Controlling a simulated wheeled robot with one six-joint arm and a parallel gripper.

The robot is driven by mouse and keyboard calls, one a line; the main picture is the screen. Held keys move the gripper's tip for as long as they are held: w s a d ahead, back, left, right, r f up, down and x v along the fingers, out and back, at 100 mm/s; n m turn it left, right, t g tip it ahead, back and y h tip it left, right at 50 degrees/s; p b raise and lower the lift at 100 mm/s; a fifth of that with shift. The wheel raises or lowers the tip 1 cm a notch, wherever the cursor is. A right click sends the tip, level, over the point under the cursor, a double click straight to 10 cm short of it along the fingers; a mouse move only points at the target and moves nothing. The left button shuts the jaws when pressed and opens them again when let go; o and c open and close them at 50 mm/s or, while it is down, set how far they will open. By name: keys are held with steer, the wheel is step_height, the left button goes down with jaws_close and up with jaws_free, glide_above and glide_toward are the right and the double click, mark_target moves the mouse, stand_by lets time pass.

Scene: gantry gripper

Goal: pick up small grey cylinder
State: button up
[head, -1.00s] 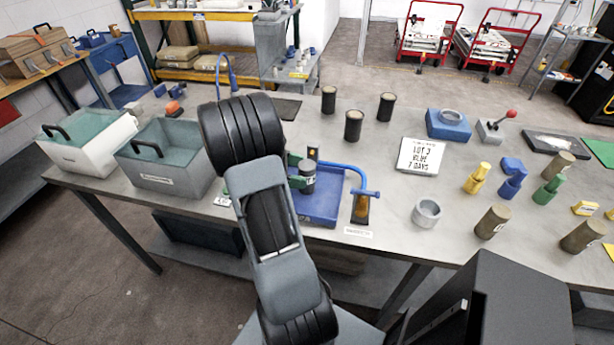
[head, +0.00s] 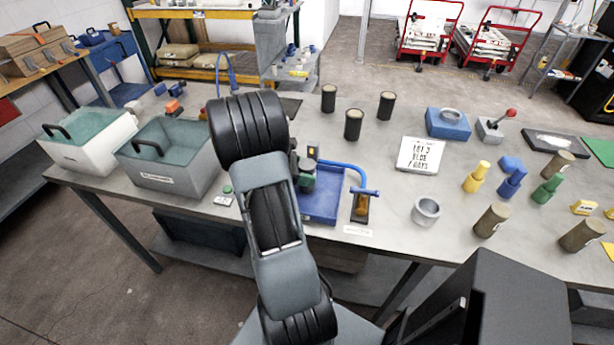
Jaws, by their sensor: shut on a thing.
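My arm reaches over the table's front edge, and its bulky links hide most of what lies behind them. My gripper (head: 304,178) shows only in part as small green and dark pieces just right of the arm, over the blue tray (head: 321,208). It is shut on a small dark grey cylinder (head: 305,163), which is partly hidden by the arm. I cannot tell whether the cylinder is clear of the tray.
A blue pipe and clamp with a brass-coloured body (head: 361,205) stand at the tray's right. A grey ring (head: 426,211) and a lettered sign (head: 421,155) are farther right. Two open bins (head: 168,178) stand at left.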

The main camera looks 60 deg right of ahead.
steer(key=c, duration=0.5)
steer(key=shift+c, duration=0.2)
